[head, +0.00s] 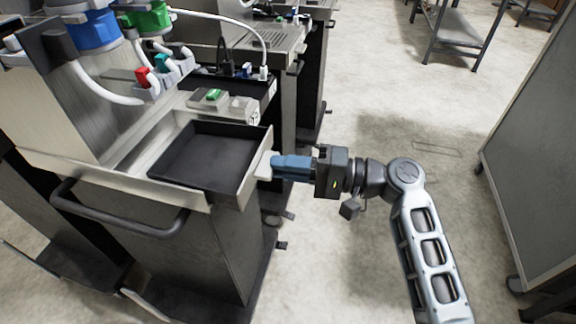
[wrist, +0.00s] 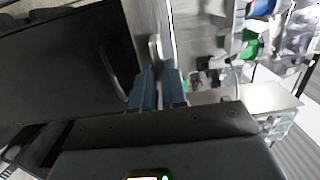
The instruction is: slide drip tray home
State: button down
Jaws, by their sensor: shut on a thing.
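The drip tray (head: 205,157) is a shallow black tray in the front of the nearest dispenser cart. Its right end sticks out past the cart's side, and a pale handle (head: 264,164) is on that end. My gripper (head: 274,166) has blue fingers and reaches in from the right, shut on the handle. In the wrist view the blue fingers (wrist: 158,72) close around the pale handle (wrist: 155,46), beside a large dark surface. The fingers hide part of the handle.
The cart has a dark push bar (head: 118,212) at its front. A small box with a green button (head: 213,95) sits behind the tray. Taps and hoses stand above. More carts stand behind. Open floor lies to the right, with a grey panel (head: 535,150) at the far right.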

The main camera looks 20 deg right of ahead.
aim_at(259, 163)
jog(key=shift+b+x, duration=0.3)
jog(key=shift+x, duration=2.2)
jog(key=c, duration=1.1)
grip_release()
jog(key=shift+w+d, duration=0.1)
jog(key=shift+w, duration=0.05)
jog(key=shift+f, duration=0.1)
jog(key=v, duration=0.8)
jog(key=s+f+m+t+h, duration=0.25)
jog(key=s+f+h, duration=0.85)
jog(key=s+f, duration=0.55)
jog(key=s+d+r+n+h, duration=0.1)
jog(key=s+d+r+h, duration=0.1)
jog(key=s, duration=0.4)
jog(key=s+d+r+n+h, duration=0.2)
jog(key=s, duration=0.4)
jog(key=s+r+n+t, duration=0.3)
jog(key=s+r+n, duration=0.2)
jog(key=s+r, duration=0.3)
notch_tip(259, 163, up, 4)
jog(key=shift+s+f+n+h+b, duration=0.15)
jog(key=shift+s+n+h+b, duration=0.2)
jog(key=shift+b, duration=0.1)
